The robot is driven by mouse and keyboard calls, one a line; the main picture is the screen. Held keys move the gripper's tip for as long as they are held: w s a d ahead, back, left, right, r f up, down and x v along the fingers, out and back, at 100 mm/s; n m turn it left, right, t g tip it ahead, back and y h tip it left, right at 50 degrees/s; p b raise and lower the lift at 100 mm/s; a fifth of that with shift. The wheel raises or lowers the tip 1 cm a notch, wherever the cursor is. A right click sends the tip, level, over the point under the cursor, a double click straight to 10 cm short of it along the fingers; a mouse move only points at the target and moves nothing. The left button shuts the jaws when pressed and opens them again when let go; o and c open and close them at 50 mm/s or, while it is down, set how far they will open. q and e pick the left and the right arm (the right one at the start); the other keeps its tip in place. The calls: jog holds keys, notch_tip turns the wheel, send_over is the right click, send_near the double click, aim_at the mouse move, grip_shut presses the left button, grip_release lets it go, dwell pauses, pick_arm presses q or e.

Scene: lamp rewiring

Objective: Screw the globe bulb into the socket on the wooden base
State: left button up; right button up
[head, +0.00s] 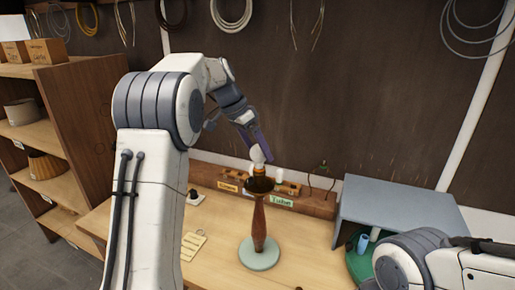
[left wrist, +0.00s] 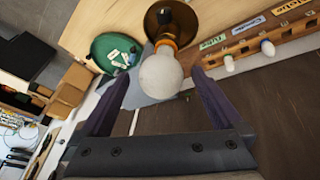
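The white globe bulb (head: 257,155) stands upright at the socket on top of the turned wooden base (head: 259,222), which has a pale green round foot. In the left wrist view the bulb (left wrist: 160,76) meets the brass socket (left wrist: 166,43) above a dark cup; how far it is screwed in cannot be told. My left gripper (head: 258,148) is over the bulb. In the left wrist view its purple fingers (left wrist: 160,72) are open on either side of the bulb, with a gap on both sides. My right gripper is out of view; only its arm shows at lower right.
A wooden rack (head: 315,203) with labels and bulbs runs along the wall behind the lamp. A grey-blue raised shelf (head: 398,205) stands right, with a green tray (head: 353,262) beneath its edge. A tag (head: 193,245) lies left of the lamp. A wooden shelf unit (head: 75,110) stands far left.

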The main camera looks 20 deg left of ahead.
pick_arm(q)
jog(key=shift+r, duration=0.1)
jog(key=v, duration=1)
jog(key=s+d+f+n+y, duration=0.1)
jog(key=s+d+f+n, duration=0.1)
jog(key=f, duration=0.4)
jog(key=s+d+f+n+y, duration=0.1)
jog(key=s+d+f+n, duration=0.15)
jog(key=f, duration=0.45)
jog(key=s+d+f+n+y, duration=0.2)
jog(key=s+d+f+n, duration=0.15)
jog(key=s+f, duration=1.1)
jog(key=s+d+f+m+g+b, duration=0.2)
jog(key=s+d+m+b, duration=0.6)
jog(key=s+d, duration=0.6)
jog(key=shift+s+f+h+b, duration=0.3)
jog(key=shift+s+b, duration=0.6)
jog(key=shift+b, duration=0.1)
